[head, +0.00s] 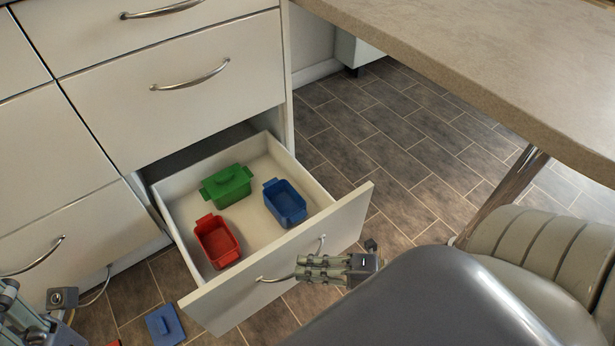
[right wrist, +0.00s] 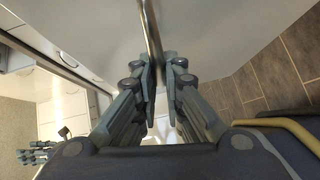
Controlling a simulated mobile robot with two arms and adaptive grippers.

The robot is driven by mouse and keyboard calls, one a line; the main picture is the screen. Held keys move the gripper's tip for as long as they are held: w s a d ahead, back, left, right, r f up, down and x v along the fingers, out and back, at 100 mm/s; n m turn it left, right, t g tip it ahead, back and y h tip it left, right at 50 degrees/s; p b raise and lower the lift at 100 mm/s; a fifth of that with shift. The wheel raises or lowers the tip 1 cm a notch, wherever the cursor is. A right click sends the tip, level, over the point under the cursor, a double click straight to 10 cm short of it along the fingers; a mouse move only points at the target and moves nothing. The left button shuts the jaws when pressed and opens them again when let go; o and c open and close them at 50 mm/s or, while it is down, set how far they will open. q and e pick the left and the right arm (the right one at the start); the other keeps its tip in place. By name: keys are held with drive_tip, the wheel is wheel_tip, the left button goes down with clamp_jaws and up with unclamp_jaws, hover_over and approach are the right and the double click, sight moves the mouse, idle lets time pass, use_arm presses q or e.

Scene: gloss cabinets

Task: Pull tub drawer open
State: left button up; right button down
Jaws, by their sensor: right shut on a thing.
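The tub drawer (head: 345,222) is the bottom drawer of the white cabinet and stands well out from it. My right gripper (head: 300,268) is shut on the drawer's curved metal handle (head: 322,243). In the right wrist view the fingers (right wrist: 162,72) close around the handle bar (right wrist: 151,35). My left gripper (head: 40,318) is partly in view at the lower left, away from the drawer; its fingers are not clear.
Closed drawers (head: 180,85) are above the open one. A blue lid (head: 164,325) lies on the tiled floor left of the drawer front. A countertop (head: 480,60) hangs over the right side, and a ribbed grey seat (head: 540,260) stands at the lower right. Floor right of the drawer is clear.

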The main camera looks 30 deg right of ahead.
drive_tip(key=c, duration=1.7)
unclamp_jaws()
drive_tip(key=v, duration=1.2)
